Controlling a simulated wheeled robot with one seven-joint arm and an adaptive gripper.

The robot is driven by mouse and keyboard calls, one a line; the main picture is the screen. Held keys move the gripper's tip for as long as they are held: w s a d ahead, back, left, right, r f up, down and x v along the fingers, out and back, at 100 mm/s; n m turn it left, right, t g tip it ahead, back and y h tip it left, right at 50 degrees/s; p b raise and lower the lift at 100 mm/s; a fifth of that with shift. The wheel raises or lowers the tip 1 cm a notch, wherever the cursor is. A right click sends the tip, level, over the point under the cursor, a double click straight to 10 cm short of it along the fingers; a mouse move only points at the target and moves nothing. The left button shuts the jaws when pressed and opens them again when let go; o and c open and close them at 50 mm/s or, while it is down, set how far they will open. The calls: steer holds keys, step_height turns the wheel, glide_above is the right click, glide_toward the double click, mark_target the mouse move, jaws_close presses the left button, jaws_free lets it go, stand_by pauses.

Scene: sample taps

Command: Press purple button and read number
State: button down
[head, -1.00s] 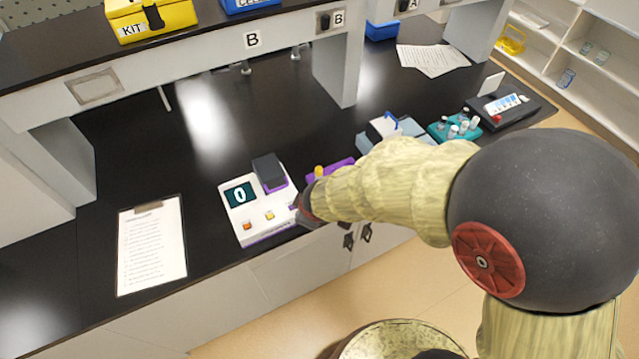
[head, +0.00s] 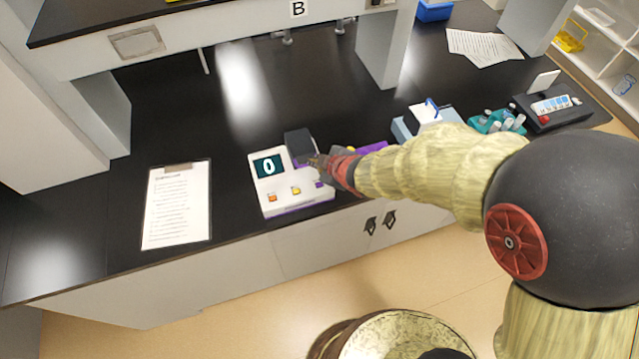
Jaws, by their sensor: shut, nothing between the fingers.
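A white device (head: 287,204) with a purple base sits near the front edge of the black bench. Its dark display (head: 268,166) reads 0. An orange button (head: 272,198) and a yellow button (head: 296,190) are on its front part. A small purple button (head: 319,184) shows at the right end of that row, just below my gripper in the picture. My gripper (head: 316,162) is shut and empty, over the device's right side by the dark block (head: 300,146). I cannot tell its height above the device.
A clipboard (head: 177,206) lies left of the device. A purple item (head: 372,149), partly hidden by my arm, a blue-grey device (head: 408,127) and a teal tube rack (head: 490,122) stand to the right. A shelf overhangs the back. The bench behind the device is clear.

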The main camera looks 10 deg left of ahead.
mark_target(317, 186)
steer(key=shift+f+b, duration=3.75)
steer(key=shift+f, duration=0.5)
steer(key=shift+f+b, duration=0.35)
steer(key=shift+f, duration=0.05)
steer(key=shift+f+b, duration=0.35)
steer(key=shift+f, duration=0.05)
steer(key=shift+r+p, duration=0.75)
steer(key=shift+r, duration=0.1)
step_height(317, 186, up, 5)
steer(key=p, duration=0.4)
steer(key=shift+r+p, duration=0.1)
steer(key=shift+p, duration=0.2)
